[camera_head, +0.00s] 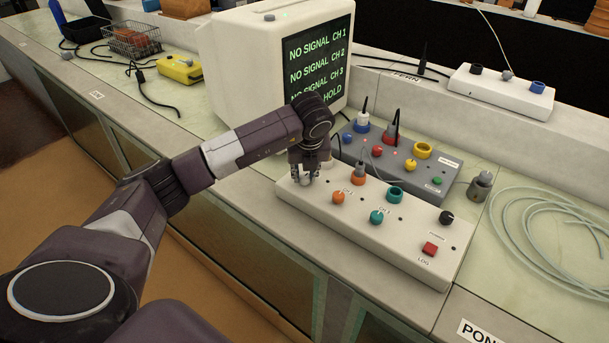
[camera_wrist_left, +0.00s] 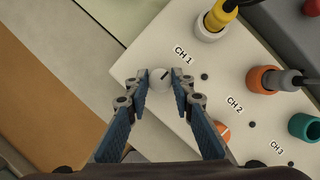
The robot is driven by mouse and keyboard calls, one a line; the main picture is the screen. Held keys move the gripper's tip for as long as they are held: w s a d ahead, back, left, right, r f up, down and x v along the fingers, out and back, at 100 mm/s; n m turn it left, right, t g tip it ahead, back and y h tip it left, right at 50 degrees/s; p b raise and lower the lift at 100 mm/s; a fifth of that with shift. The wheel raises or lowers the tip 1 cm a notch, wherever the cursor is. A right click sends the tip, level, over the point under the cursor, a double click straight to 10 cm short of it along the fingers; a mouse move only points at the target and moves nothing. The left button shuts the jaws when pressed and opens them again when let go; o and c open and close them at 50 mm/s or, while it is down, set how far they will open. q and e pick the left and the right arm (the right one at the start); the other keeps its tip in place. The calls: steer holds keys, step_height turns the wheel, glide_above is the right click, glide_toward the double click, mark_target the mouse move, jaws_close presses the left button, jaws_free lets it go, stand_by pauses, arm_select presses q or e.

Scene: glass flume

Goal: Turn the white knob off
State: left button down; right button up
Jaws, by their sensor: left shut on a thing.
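The white knob (camera_wrist_left: 159,78) sits on the cream control box (camera_head: 430,268), beside the CH 1 label. It has a dark pointer line on its top. My left gripper (camera_wrist_left: 160,82) is shut on the white knob, with one blue-padded finger on each side. In the head view my left gripper (camera_head: 304,174) points down at the left end of the box, and the knob (camera_head: 305,182) shows only partly between the fingers. The orange knob (camera_head: 338,197) and the teal knob (camera_head: 377,217) stand to its right along the box. My right gripper is not in view.
A monitor (camera_head: 250,70) showing "NO SIGNAL" for three channels stands behind my left arm. A grey box (camera_head: 440,165) with coloured sockets and plugs lies behind the cream box. A red LOG button (camera_head: 430,249), a metal weight (camera_head: 480,186) and coiled tubing (camera_head: 545,235) are to the right.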

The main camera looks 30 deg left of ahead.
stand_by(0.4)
arm_select(q)
steer(key=c, duration=1.7)
jaws_free()
steer(key=shift+o, duration=0.2)
steer(key=shift+r, duration=0.1)
steer(key=v, duration=1.2)
steer(key=shift+d, duration=0.2)
